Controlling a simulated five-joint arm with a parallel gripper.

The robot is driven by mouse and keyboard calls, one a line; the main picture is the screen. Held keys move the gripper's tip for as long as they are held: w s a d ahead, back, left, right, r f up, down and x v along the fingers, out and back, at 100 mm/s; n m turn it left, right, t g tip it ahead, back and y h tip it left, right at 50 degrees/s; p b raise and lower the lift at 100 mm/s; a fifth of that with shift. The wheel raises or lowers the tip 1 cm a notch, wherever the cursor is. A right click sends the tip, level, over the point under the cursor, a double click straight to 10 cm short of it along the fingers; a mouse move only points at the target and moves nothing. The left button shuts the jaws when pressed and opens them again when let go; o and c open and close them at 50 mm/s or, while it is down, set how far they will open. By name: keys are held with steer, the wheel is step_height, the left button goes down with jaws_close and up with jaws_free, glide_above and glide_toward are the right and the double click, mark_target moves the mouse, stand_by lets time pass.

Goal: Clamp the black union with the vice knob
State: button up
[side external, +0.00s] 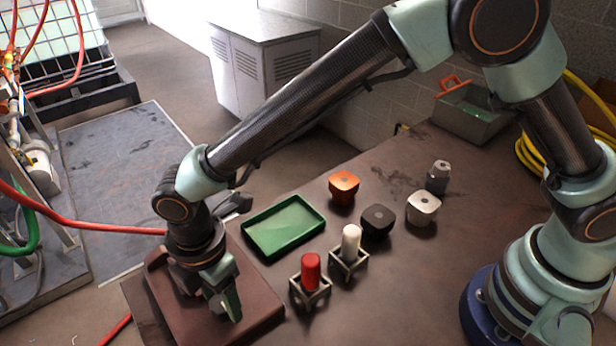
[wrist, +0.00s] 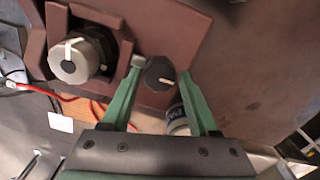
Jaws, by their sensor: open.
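In the wrist view a dark round knob (wrist: 160,72) with a pale pointer line sits on the brown vice (wrist: 185,20). My gripper (wrist: 161,70) has green fingers, open on either side of this knob; I cannot tell whether they touch it. Left of it, a silver round piece with a pale bar and dark collar (wrist: 75,60) sits in the vice's recess. A black union-like piece (side external: 378,220) stands on the table, well right of my gripper.
A green tray (side external: 284,228) lies behind the vice. An orange piece (side external: 343,187), a silver piece (side external: 423,207) and a grey fitting (side external: 438,177) stand on the table (side external: 440,270). Red (side external: 311,272) and white (side external: 351,244) cylinders stand in holders near the vice.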

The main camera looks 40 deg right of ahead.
jaws_close()
steer(key=shift+m, duration=0.3)
steer(key=m, duration=0.4)
steer(key=shift+m, duration=0.3)
steer(key=m, duration=0.5)
steer(key=shift+r+m, duration=0.1)
steer(key=shift+m, duration=0.2)
steer(key=m, duration=0.5)
steer(key=shift+w+m, duration=0.1)
steer(key=shift+m, duration=2.3)
